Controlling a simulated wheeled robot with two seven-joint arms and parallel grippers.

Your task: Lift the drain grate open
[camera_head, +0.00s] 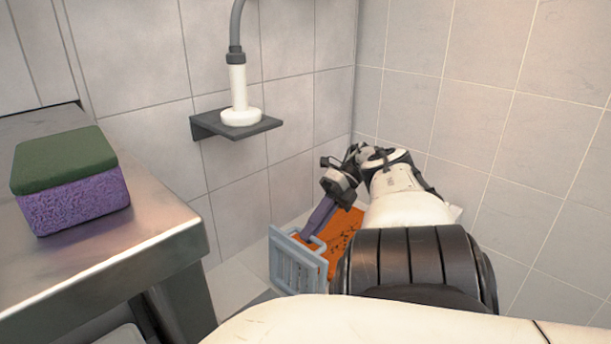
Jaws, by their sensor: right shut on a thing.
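The drain grate (296,264) is a light blue-grey slatted panel low in the corner, and it stands steeply tilted up. My right gripper (310,236), with purple fingers, reaches down to its top edge and is shut on it. My right arm comes in from the lower right and hides part of the floor behind and beside the grate. My left gripper is not in view.
An orange surface with dark specks (341,238) lies just behind the grate. A metal table (150,227) at left carries a green and purple sponge (72,180). A dark wall shelf (205,128) holds a white shower head (239,95). Tiled walls close in the corner.

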